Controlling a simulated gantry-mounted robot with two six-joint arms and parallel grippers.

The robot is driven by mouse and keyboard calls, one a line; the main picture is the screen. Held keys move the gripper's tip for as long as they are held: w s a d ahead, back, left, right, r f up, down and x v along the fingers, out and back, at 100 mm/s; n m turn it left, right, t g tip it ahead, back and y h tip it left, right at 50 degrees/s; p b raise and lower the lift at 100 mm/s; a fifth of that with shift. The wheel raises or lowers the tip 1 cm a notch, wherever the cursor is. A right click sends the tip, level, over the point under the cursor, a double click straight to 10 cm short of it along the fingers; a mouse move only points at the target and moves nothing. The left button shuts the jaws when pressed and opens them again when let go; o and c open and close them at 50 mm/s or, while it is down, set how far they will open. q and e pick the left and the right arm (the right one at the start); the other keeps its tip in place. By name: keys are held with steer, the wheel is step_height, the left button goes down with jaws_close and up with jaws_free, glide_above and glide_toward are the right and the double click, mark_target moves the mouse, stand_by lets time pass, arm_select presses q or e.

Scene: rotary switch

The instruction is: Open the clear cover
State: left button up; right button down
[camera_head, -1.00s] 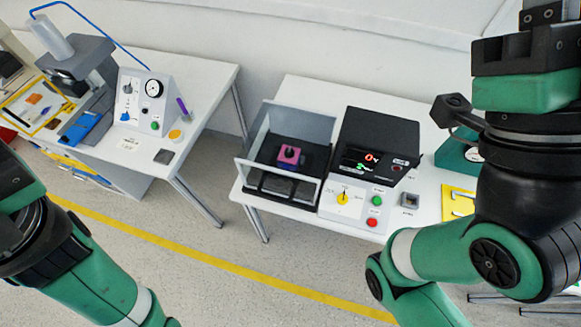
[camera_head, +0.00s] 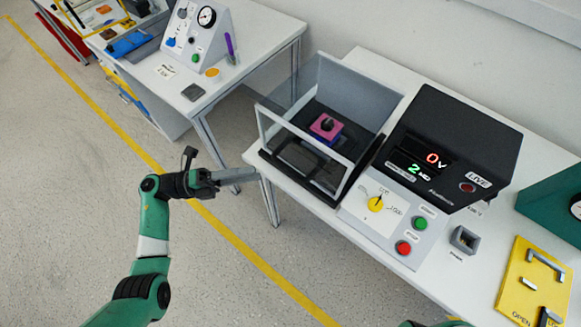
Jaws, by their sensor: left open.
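The clear cover (camera_head: 303,136) is a see-through box with a pale frame, on the near left part of the test station. Inside it, a pink and purple block (camera_head: 325,128) with a dark top stands on a black base. My left gripper (camera_head: 252,174) is open and empty, just left of the cover's front lower corner. Its fingers point right, toward the cover, and I cannot tell whether they touch the station's edge. My right gripper is out of view; only a sliver of my right arm shows at the bottom edge.
Right of the cover stands a black meter (camera_head: 455,148) with red and green digits. In front are a yellow rotary switch (camera_head: 376,204), a green button (camera_head: 419,223) and a red button (camera_head: 403,248). Open floor lies between this table and the left table (camera_head: 262,32).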

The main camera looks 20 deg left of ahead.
mark_target(288, 167)
arm_select(q)
steer(key=b+x, duration=0.1)
steer(key=x, duration=0.9)
jaws_close()
stand_by(1.0)
